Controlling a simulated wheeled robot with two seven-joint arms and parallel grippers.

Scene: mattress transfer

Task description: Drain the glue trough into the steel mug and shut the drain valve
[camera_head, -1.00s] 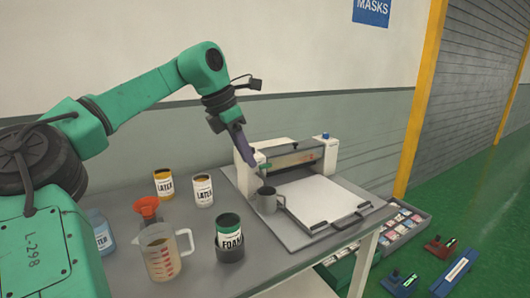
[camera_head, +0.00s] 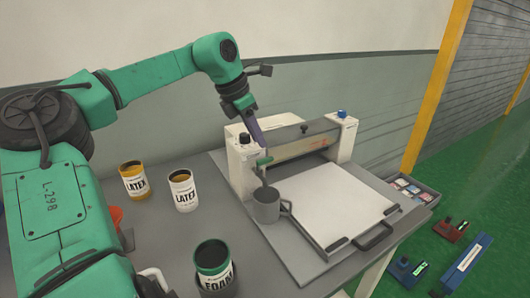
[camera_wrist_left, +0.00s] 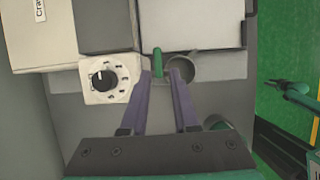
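The glue trough machine (camera_head: 300,147) is a white-ended unit with a grey roller cover on the bench. Its drain valve has a green handle (camera_head: 264,160) at the left front, also seen in the left wrist view (camera_wrist_left: 157,60). The grey steel mug (camera_head: 266,208) stands upright just below the valve; in the wrist view the mug (camera_wrist_left: 184,68) is partly behind a finger. My left gripper (camera_head: 261,148) points down at the valve. Its purple fingers (camera_wrist_left: 161,74) are apart, with the handle near the gap between the tips; contact is unclear.
Two latex cans (camera_head: 134,182) (camera_head: 183,192) and a foam can in a dark holder (camera_head: 213,265) stand left of the machine. A white board (camera_head: 325,205) lies in front of the trough. A dial (camera_wrist_left: 104,78) sits left of the fingers. Tools lie on the green floor.

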